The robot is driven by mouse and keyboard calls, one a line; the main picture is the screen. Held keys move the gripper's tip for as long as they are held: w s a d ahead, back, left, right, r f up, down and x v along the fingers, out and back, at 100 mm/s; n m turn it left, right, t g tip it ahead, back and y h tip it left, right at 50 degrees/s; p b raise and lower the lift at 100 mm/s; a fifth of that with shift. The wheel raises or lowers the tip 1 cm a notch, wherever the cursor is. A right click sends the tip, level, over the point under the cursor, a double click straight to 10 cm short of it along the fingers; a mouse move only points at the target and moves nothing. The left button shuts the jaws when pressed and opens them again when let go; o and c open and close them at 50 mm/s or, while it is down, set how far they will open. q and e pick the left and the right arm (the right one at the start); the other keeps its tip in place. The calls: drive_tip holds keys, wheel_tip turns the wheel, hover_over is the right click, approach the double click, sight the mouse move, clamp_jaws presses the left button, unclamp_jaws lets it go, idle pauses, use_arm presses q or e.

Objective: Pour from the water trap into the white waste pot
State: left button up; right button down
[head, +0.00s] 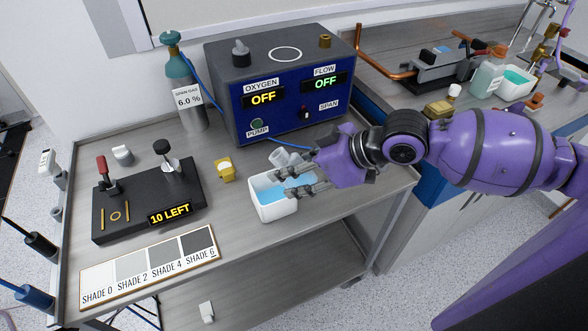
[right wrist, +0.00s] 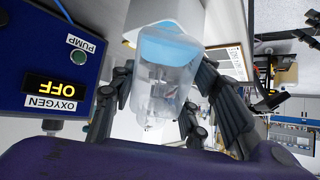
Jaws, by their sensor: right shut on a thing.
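The white waste pot (head: 266,211) stands near the front edge of the bench, with blue liquid showing inside. My right gripper (head: 292,182) is over the pot's right side, shut on the water trap (head: 281,157). The trap is a clear, pale vessel, tilted and mostly hidden by the fingers in the head view. In the right wrist view the trap (right wrist: 158,78) sits between both fingers, with the white pot (right wrist: 172,12) just beyond it. Blue shows at the trap's far end; I cannot tell whether it is inside the trap or seen through it. My left gripper is not in view.
The blue analyser box (head: 284,90) stands behind the pot, its displays reading OFF. A yellow block (head: 225,170) is left of the pot. A black stand (head: 150,200) and a shade card (head: 150,266) lie further left. A gas cylinder (head: 187,95) stands at the back.

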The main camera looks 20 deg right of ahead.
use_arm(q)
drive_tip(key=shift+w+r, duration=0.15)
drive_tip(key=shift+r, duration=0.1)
use_arm(e)
drive_tip(key=shift+r+h, duration=0.1)
drive_tip(key=shift+h, duration=0.2)
use_arm(q)
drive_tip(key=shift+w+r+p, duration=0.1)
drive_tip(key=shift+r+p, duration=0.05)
drive_tip(key=shift+p, duration=0.15)
use_arm(e)
drive_tip(key=shift+s+d+f+g, duration=0.1)
drive_tip(key=shift+f+g, duration=0.1)
drive_tip(key=shift+g, duration=0.2)
drive_tip(key=shift+r+g+h, duration=0.1)
drive_tip(key=shift+g+h, duration=0.2)
drive_tip(key=shift+h, duration=0.2)
use_arm(q)
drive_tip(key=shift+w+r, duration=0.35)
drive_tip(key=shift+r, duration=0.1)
drive_tip(key=shift+p, duration=0.3)
use_arm(e)
drive_tip(key=shift+g+h, duration=0.4)
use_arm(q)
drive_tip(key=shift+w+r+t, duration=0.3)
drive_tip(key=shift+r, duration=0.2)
use_arm(e)
drive_tip(key=shift+f, duration=0.2)
